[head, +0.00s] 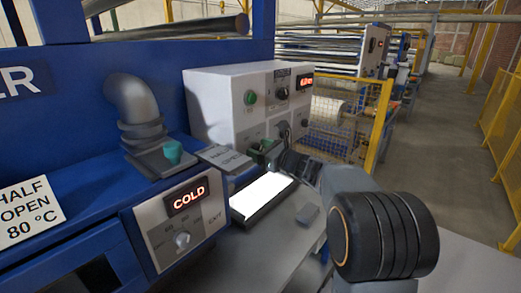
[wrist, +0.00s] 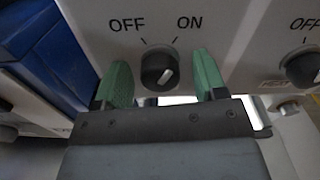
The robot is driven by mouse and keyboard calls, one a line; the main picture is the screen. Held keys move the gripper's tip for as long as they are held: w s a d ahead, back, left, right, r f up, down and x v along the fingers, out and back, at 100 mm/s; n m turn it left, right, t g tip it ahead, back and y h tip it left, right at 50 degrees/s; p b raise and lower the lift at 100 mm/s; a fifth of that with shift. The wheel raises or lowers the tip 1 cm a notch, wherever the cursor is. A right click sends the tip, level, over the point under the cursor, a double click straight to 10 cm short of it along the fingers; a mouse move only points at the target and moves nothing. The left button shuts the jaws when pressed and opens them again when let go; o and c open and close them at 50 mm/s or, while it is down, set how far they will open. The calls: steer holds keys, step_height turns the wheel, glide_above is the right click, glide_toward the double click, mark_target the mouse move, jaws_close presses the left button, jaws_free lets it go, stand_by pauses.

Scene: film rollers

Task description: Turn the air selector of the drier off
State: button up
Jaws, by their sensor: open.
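In the wrist view, a round black knob (wrist: 156,72) with a pale pointer mark sits on a light panel under the words OFF and ON. Its mark points up and right, toward ON. No name for this knob is readable, so I cannot tell if it is the air selector. My gripper (wrist: 160,65) is open, with one green finger on each side of the knob and visible gaps. In the head view, my gripper (head: 265,153) is at the lower part of the white control box (head: 215,107), where my arm hides part of the panel.
A second black knob (wrist: 303,68) with an OFF label is at the right of the wrist view. In the head view, a blue machine has a panel with a COLD display (head: 187,198) and a knob (head: 182,239). A bright lit plate (head: 262,196) lies below my gripper.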

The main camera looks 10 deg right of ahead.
steer(key=shift+c, duration=0.5)
steer(key=c, duration=0.8)
steer(key=shift+f+b, duration=0.15)
steer(key=shift+b, duration=0.45)
steer(key=n+b, duration=0.2)
steer(key=b, duration=0.1)
steer(key=shift+f+b, duration=0.2)
steer(key=shift+b, duration=0.1)
steer(key=n+b, duration=0.3)
steer(key=b, duration=0.1)
steer(key=n+b, duration=0.4)
steer(key=b, duration=0.2)
steer(key=shift+s+n, duration=0.1)
steer(key=shift+n, duration=0.3)
steer(key=shift+a+r+n+b, duration=0.1)
steer(key=shift+r+n+b, duration=0.1)
steer(key=shift+n+b, duration=0.7)
steer(key=shift+n, duration=0.3)
